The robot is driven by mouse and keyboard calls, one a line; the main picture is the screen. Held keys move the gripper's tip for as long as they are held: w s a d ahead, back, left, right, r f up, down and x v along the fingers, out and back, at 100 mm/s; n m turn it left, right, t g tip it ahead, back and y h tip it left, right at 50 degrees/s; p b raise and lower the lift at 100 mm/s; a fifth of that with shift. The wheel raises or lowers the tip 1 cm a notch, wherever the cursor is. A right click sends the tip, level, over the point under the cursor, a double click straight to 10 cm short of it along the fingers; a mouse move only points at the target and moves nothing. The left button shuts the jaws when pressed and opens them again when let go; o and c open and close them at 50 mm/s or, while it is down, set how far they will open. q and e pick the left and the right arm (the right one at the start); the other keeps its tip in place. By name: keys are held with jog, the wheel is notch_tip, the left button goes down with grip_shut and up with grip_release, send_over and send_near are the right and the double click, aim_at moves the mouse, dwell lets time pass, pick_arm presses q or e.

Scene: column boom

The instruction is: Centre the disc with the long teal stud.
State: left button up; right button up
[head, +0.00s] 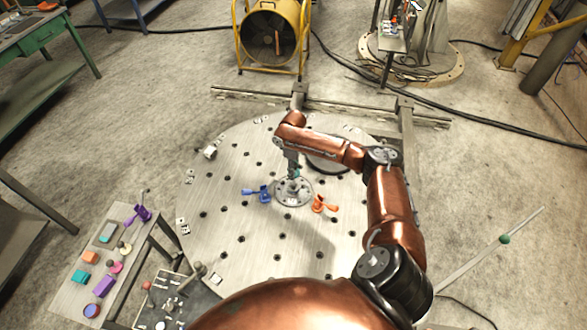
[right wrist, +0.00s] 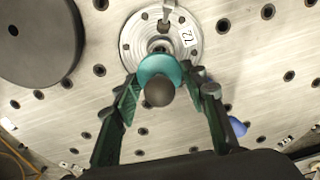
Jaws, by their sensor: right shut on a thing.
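The disc (head: 288,200) is a small grey metal plate with holes, lying flat near the middle of the large round table (head: 235,155). It also shows in the right wrist view (right wrist: 192,52), with a white label. The teal stud (right wrist: 150,66) has a round teal collar and a dark ball end towards the camera. My right gripper (right wrist: 163,82) is shut on it, one finger on each side, over the disc's near edge in that view. In the head view my right gripper (head: 293,172) is above the disc. The stud's lower end is hidden. My left gripper is not in view.
A blue clamp (head: 260,193) and an orange clamp (head: 322,205) flank the disc. A dark round plate (right wrist: 40,42) lies behind it, partly under my arm. A side table (head: 75,262) with coloured parts stands at left. A yellow fan (head: 272,32) stands at the back.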

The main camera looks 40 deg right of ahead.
aim_at(294, 181)
jog(key=shift+f+b, duration=0.75)
jog(key=shift+f, duration=1.45)
jog(key=shift+p, duration=0.35)
dwell(0.6)
jog(key=shift+f+b, duration=0.75)
jog(key=shift+f, duration=1.4)
dwell(1.3)
dwell(0.6)
dwell(0.8)
